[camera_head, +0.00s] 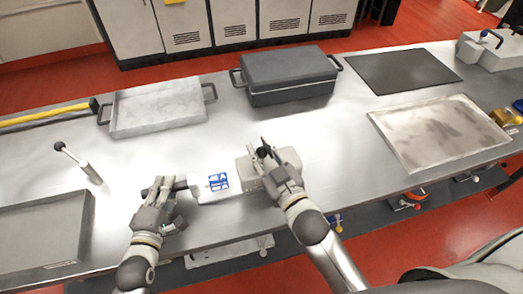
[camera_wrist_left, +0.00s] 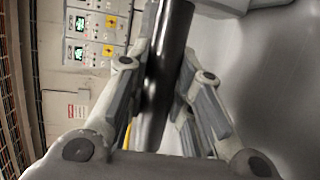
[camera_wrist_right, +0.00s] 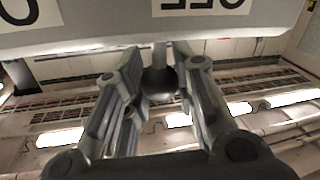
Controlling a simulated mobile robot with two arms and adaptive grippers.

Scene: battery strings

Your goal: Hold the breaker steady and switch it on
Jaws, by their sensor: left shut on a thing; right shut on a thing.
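The breaker is a pale box (camera_head: 253,174) near the table's front edge, with a blue-marked white part (camera_head: 218,184) on its left and a dark round handle (camera_head: 181,185) at its left end. My left gripper (camera_head: 160,190) is shut on that handle; in the left wrist view the dark handle (camera_wrist_left: 165,75) runs between the fingers. My right gripper (camera_head: 268,158) is at the box and shut on a dark knob (camera_wrist_right: 159,82), seen between the fingertips in the right wrist view below a pale face with cut-off black letters. The fingers partly hide the knob.
A pale tray (camera_head: 157,112), a dark lidded case (camera_head: 290,75), a black mat (camera_head: 403,70) and a worn plate (camera_head: 440,130) lie behind and right. The table between is clear.

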